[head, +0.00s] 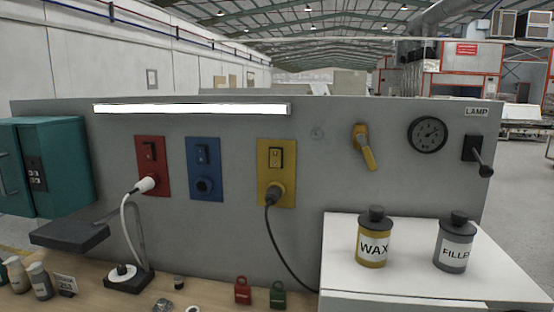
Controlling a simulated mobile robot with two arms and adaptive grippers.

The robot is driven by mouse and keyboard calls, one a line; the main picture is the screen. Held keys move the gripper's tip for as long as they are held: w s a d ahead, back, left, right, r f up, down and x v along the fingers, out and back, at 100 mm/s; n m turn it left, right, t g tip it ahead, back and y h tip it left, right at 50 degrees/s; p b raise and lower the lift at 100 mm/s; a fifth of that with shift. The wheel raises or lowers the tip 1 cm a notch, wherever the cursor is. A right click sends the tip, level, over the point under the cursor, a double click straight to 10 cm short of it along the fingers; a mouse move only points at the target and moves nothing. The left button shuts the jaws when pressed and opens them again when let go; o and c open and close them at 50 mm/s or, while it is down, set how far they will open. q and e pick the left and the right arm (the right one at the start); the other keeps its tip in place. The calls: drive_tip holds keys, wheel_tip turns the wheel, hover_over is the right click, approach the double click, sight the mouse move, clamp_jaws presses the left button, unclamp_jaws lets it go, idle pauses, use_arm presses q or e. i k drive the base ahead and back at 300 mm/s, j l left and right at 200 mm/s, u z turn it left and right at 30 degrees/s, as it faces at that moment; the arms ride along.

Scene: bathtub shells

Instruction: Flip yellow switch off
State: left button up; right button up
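The yellow switch plate (264,190) is mounted on the grey panel, right of the red and blue plates. Its dark rocker switch (276,157) sits in the upper half; the rocker's position is too small to tell. A black plug (272,194) is in the socket below the rocker, and its black cable hangs down to the right. Neither of my grippers is in view.
A yellow valve handle (367,159), gauge (427,134) and lamp lever (484,169) are right. WAX (373,247) and FILLER (454,252) bottles stand below.

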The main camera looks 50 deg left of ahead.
sight(275, 155)
drive_tip(key=u, duration=1.5)
